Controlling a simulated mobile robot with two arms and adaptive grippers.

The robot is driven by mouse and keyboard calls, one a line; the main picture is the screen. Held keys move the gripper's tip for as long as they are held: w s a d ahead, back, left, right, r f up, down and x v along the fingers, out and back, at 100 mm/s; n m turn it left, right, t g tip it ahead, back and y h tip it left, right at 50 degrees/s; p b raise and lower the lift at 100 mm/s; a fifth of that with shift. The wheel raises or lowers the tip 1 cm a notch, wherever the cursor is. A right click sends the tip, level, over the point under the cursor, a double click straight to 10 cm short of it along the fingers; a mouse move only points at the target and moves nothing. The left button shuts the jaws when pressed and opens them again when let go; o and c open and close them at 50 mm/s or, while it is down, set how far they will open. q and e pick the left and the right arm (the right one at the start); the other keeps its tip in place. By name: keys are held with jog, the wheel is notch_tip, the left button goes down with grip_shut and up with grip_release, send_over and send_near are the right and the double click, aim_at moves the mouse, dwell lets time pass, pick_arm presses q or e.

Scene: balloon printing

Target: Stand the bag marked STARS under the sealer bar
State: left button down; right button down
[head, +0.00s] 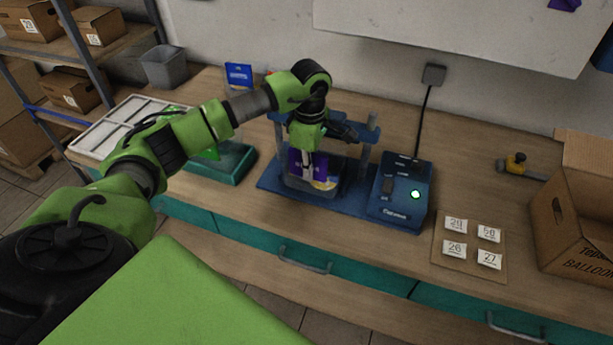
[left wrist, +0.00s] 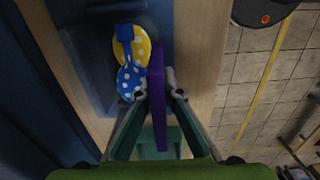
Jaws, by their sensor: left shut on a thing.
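A clear bag with a purple label (head: 296,163) and a yellow patch stands upright on the blue base of the sealer (head: 270,181), between its posts. Its lettering is too small to read. My left gripper (head: 307,168) reaches down over the base and is shut on the bag. In the left wrist view, the purple label (left wrist: 157,110) shows edge-on between the fingertips of my left gripper (left wrist: 160,96). Yellow and blue dotted balloons (left wrist: 130,78) show beside it. My forearm and wrist hide part of the sealer bar. My right gripper is out of view.
The blue control box (head: 402,192) with a lit green button stands right of the base. Cards with numbers (head: 468,243) and an open cardboard box (head: 575,225) are farther right. A teal tray (head: 232,165) and a white divided tray (head: 100,130) are at left.

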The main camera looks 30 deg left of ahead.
pick_arm(q)
jog(key=shift+w, duration=0.25)
jog(key=c, duration=2.1)
grip_release()
jog(key=s+r+p, duration=0.3)
jog(key=r+p, duration=0.1)
jog(key=r, duration=0.3)
jog(key=shift+d+p, duration=0.3)
jog(key=shift+p, duration=0.05)
jog(key=shift+d, duration=0.1)
